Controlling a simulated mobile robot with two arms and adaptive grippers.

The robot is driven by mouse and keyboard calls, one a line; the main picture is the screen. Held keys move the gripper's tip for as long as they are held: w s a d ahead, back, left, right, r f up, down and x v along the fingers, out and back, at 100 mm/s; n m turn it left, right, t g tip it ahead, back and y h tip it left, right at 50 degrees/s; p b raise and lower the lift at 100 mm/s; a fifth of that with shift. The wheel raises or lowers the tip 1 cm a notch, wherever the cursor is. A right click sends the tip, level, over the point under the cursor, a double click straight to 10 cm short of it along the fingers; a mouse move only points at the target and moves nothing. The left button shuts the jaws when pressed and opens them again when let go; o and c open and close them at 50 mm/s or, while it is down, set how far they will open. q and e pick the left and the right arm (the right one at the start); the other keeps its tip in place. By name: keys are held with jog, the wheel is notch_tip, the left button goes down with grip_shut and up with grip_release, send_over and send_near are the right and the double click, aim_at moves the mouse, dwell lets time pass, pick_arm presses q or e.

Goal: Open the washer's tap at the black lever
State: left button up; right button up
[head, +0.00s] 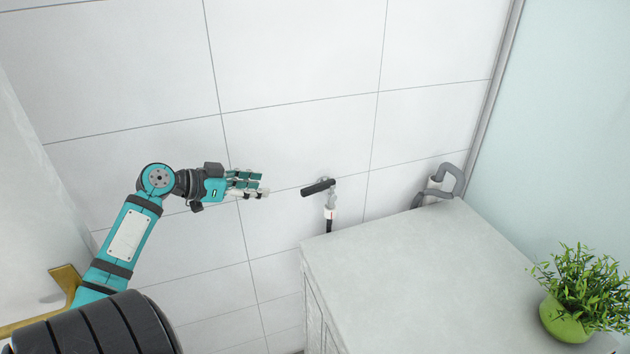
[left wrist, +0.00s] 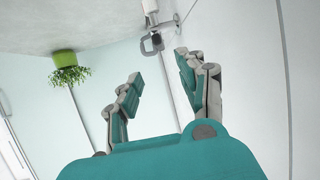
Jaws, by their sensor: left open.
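The black lever (head: 318,187) sits on top of the washer's tap (head: 331,205) on the tiled wall in the head view. It sticks out to the left, roughly level. A white connector and dark hose run down from the tap. My left gripper (head: 260,185) is open and empty, left of the lever with a clear gap between them. Its fingers point right, toward the lever. In the left wrist view the tap (left wrist: 166,23) shows beyond the open fingers of my left gripper (left wrist: 158,70); the lever and a grey shape there are hard to separate. My right gripper is not in view.
A white-topped cabinet or machine (head: 400,265) stands right of the tap, close to it. A grey bent hose (head: 445,183) rises behind it. A green potted plant (head: 567,318) stands on its right. A brass handle (head: 60,290) is at the lower left.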

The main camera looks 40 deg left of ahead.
aim_at(314, 186)
pick_arm(q)
jog(key=b+x, duration=0.1)
jog(key=x, duration=0.4)
jog(key=b+x, duration=0.2)
jog(key=x, duration=0.4)
jog(key=b+x, duration=0.1)
jog(key=x, duration=0.4)
jog(key=shift+w+d+r, duration=0.15)
jog(key=shift+w+r, duration=0.1)
jog(key=shift+w, duration=0.15)
jog(key=shift+w+d+f, duration=0.1)
jog(key=shift+w+d, duration=0.05)
jog(key=shift+w, duration=0.1)
grip_shut()
